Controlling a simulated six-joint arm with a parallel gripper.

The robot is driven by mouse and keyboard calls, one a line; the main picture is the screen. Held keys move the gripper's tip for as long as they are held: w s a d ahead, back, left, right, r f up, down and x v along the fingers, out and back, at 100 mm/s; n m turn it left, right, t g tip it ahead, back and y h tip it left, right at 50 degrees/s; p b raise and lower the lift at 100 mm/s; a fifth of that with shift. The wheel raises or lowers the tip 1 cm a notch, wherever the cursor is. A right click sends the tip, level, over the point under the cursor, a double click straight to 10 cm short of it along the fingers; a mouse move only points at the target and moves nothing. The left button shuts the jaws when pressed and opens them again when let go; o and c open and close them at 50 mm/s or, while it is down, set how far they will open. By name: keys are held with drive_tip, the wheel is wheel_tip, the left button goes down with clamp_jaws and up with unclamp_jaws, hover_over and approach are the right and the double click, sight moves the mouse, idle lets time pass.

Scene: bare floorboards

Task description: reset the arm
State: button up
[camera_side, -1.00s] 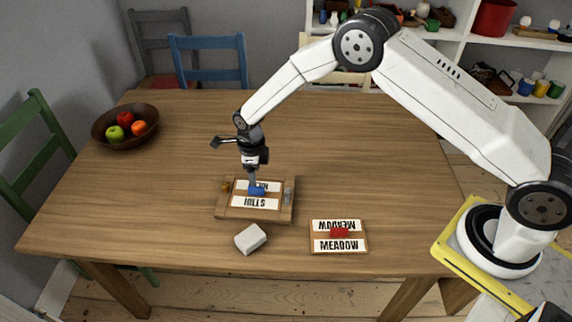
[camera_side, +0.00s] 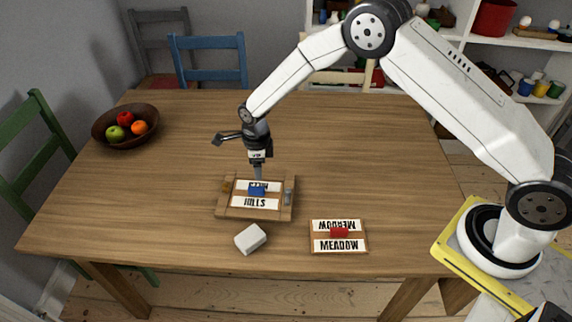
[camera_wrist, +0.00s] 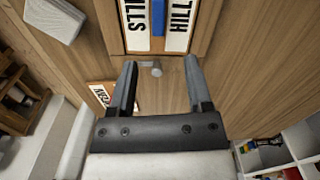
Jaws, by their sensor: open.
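My gripper (camera_side: 258,174) is open and empty. It hangs above the back part of a wooden tray (camera_side: 224,211). The wrist view shows its two fingers apart (camera_wrist: 160,65). In the tray lies a board with two white HILLS cards (camera_side: 255,203) and a blue block (camera_side: 257,190) between them. The blue block (camera_wrist: 157,16) shows at the top of the wrist view, beyond the fingertips. A grey metal piece (camera_side: 288,196) sits at the tray's right side.
A MEADOW board (camera_side: 338,246) with a red block (camera_side: 339,232) lies right of the tray. A pale grey block (camera_side: 250,239) lies in front. A fruit bowl (camera_side: 104,134) stands at the back left. The table's back right is clear.

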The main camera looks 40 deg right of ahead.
drive_tip(key=s+d+r+n+t, duration=0.1)
drive_tip(key=s+d+r+n, duration=0.5)
drive_tip(key=s+r+n, duration=0.45)
drive_tip(key=s+d+r+n, duration=0.2)
drive_tip(key=s+n, duration=0.4)
drive_tip(key=n, duration=0.1)
drive_tip(key=s+d+r+n+t, duration=0.1)
drive_tip(key=s+d+r+n, duration=0.1)
drive_tip(key=s+n, duration=0.5)
drive_tip(key=shift+s+r+n, duration=0.2)
drive_tip(key=shift+s+n, duration=0.05)
drive_tip(key=shift+n, duration=0.3)
drive_tip(key=shift+w, duration=0.1)
